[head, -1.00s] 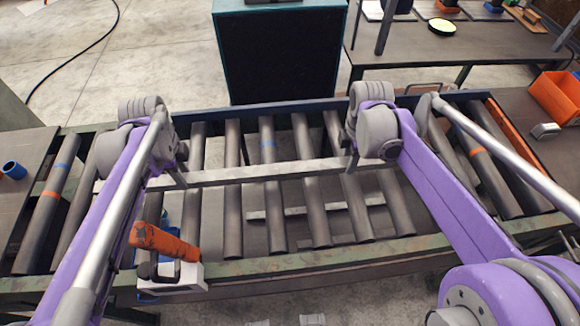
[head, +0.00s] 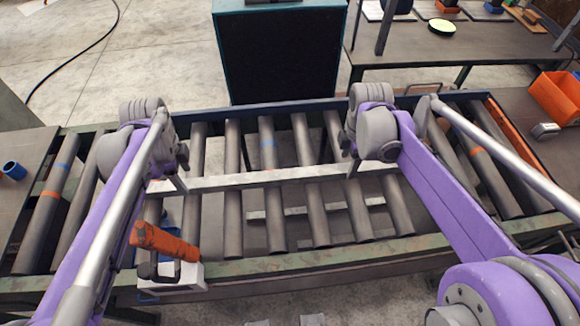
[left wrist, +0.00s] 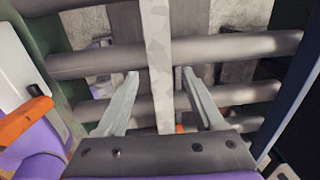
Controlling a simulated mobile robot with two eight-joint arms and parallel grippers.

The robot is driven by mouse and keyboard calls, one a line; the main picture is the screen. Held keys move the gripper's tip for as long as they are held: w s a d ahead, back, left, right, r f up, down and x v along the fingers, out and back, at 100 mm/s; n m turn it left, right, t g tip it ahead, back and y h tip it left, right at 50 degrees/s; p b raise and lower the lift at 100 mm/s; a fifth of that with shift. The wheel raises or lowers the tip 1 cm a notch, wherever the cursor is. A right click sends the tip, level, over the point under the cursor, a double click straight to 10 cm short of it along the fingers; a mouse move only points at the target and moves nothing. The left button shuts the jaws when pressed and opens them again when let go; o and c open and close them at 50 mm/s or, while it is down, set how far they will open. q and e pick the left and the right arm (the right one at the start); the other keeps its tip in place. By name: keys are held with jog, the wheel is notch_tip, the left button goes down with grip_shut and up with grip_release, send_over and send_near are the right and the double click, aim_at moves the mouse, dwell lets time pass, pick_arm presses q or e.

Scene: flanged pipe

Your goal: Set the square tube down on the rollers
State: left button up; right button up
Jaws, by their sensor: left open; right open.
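The square tube (head: 265,178) is a long, light grey bar lying crosswise over several rollers (head: 232,205) of the conveyor. It looks to be resting on them. My left gripper (head: 178,182) is open at the tube's left part. In the left wrist view, its fingers (left wrist: 160,82) stand apart on either side of the tube (left wrist: 158,50), with gaps visible. My right gripper (head: 353,166) is open at the tube's right part; its fingers are partly hidden by my arm.
An orange-handled clamp (head: 165,243) sits on the conveyor's near rail (head: 330,258). A dark, teal-edged box (head: 280,55) stands behind the conveyor. An orange bin (head: 556,97) is at the right, and a blue ring (head: 14,170) at the left.

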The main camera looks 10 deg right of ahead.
pick_arm(q)
jog(key=shift+r, duration=0.1)
pick_arm(e)
jog(key=shift+r, duration=0.15)
pick_arm(q)
notch_tip(320, 180, up, 12)
jog(key=shift+s, duration=0.4)
pick_arm(e)
notch_tip(320, 180, up, 12)
jog(key=shift+s, duration=0.45)
jog(key=shift+f, duration=0.25)
